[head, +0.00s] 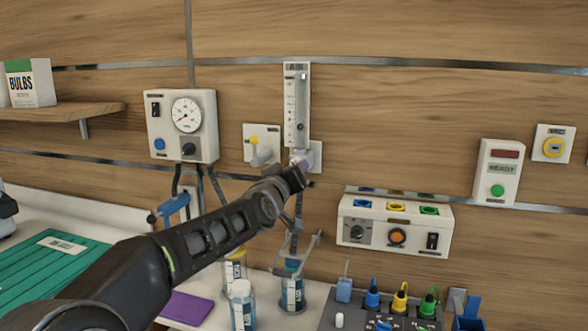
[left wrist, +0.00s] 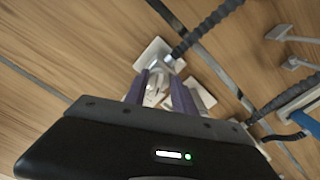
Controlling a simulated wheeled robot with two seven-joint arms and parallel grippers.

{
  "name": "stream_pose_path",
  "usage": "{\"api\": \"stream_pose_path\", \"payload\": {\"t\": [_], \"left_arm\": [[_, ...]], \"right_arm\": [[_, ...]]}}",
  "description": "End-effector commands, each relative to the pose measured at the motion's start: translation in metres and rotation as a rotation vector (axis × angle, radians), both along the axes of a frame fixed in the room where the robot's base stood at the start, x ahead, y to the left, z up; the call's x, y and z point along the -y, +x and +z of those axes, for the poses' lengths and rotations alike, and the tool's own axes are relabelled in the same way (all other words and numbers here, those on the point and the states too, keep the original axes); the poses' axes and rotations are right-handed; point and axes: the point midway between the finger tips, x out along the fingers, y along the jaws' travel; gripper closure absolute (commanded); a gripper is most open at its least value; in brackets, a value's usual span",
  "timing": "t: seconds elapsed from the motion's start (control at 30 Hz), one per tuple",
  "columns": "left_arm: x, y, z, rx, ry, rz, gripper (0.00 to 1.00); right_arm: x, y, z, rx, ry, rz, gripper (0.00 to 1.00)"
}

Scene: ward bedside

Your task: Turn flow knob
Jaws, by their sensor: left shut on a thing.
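The flowmeter (head: 297,100), a tall pale panel marked AIR with a clear scale and a small black dot low on its face, is on the wood wall. My left gripper (head: 301,165) is at its lower end, reaching in from the lower left. In the left wrist view the purple fingers of my left gripper (left wrist: 162,95) are closed around a pale grey flow knob (left wrist: 154,91). In the head view the knob is mostly hidden by the fingers. My right gripper is not in view.
A gauge box (head: 181,126) and a small outlet with a yellow knob (head: 254,141) are left of the flowmeter. A white control box (head: 393,224) is to the lower right. Bottles (head: 242,306) and a rack of colored items (head: 385,312) stand on the counter below.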

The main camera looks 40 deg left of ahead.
Motion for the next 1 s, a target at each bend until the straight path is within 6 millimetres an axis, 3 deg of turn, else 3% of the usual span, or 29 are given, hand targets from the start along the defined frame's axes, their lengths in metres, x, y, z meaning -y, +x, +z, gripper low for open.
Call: {"api": "stream_pose_path", "payload": {"t": [0.5, 0.53, 0.77, 1.0], "left_arm": [[0.0003, 0.0003, -0.0023, -0.015, 0.028, -0.002, 1.0], [0.0003, 0.0003, -0.0023, -0.015, 0.028, -0.002, 0.68], [-0.0001, 0.0001, -0.0014, -0.012, 0.029, 0.0, 0.49], [-0.0001, -0.0001, -0.0006, -0.011, 0.028, 0.0, 0.48]], "right_arm": [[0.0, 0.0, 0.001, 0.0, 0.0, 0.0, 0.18], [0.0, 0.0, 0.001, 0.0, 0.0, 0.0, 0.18], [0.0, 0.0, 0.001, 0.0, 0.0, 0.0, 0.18], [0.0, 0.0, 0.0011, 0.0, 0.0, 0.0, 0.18]]}}
